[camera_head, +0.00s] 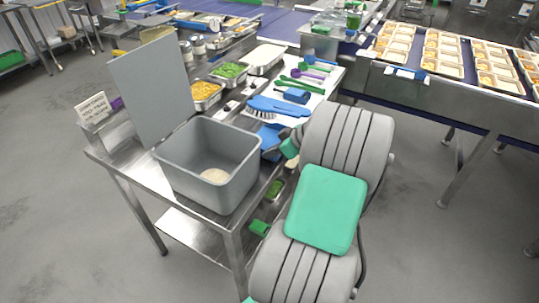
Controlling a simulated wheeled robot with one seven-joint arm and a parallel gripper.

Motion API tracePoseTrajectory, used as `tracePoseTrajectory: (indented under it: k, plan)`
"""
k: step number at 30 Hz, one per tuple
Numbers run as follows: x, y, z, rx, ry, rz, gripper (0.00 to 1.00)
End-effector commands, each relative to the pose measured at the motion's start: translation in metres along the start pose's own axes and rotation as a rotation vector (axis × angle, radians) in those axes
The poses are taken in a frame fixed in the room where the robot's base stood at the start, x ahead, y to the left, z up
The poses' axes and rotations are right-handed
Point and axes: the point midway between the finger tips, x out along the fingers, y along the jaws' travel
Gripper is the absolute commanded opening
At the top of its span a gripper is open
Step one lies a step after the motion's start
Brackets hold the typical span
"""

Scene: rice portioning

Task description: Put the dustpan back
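A blue dustpan-like piece (268,139) shows at the right side of the grey bin, partly hidden by my arm. My gripper (281,153) is at the end of the arm, beside this blue piece and mostly hidden behind the wrist. I cannot tell whether its fingers are open or shut, or whether they touch the blue piece. A blue brush (278,107) with white bristles lies on the table just behind it. A smaller blue scoop (292,95) lies farther back on a white mat (316,87).
An open grey bin (206,190) with a little rice in the bottom stands at the table's front, a grey lid (152,88) upright behind it. Trays of peas (229,71) and corn (204,90) stand farther back. A conveyor with meal trays (444,68) is at right.

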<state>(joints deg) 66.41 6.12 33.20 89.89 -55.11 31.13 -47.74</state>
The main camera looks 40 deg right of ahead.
Motion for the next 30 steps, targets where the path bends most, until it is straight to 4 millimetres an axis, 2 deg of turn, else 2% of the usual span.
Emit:
tracePoseTrajectory:
  k: [3, 12, 20, 30]
  plan:
    - [0.0118, -0.0004, 0.0102, -0.001, 0.001, -0.001, 0.00]
    - [0.0160, -0.0009, 0.0127, -0.004, 0.000, -0.002, 0.00]
    - [0.0149, -0.0010, 0.0119, -0.003, 0.000, -0.002, 0.24]
    - [0.0095, -0.0002, 0.0107, -0.003, 0.001, 0.000, 0.25]
